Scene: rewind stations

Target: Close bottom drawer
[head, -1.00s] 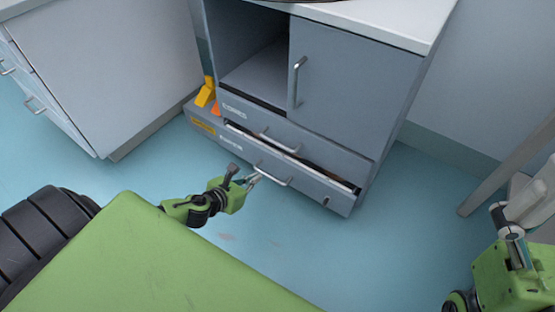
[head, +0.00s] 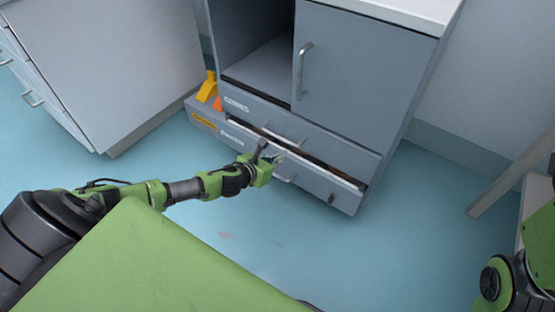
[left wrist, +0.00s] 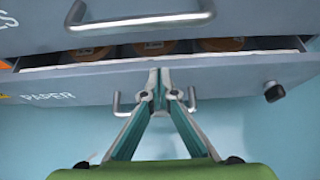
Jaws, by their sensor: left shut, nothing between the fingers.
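The bottom drawer (head: 335,191) of the grey cabinet is slightly open, with a dark gap along its top edge. In the left wrist view its grey front (left wrist: 235,85) carries the label PAPER, and several round orange-brown items (left wrist: 155,47) show inside through the gap. Its bar handle (head: 287,177) is partly hidden behind my left gripper (head: 277,157). The left gripper is shut and empty, its fingertips (left wrist: 161,80) at the drawer front between the handle's two ends; I cannot tell whether they touch. My right gripper is out of view; only part of that arm shows at the lower right.
The drawer above (head: 300,127) looks shut and has its own bar handle (left wrist: 140,20). A cupboard door (head: 360,70) and an open compartment (head: 262,70) are higher up. Yellow and orange items (head: 208,88) lie at the left. Another cabinet (head: 120,60) stands left. The floor in front is clear.

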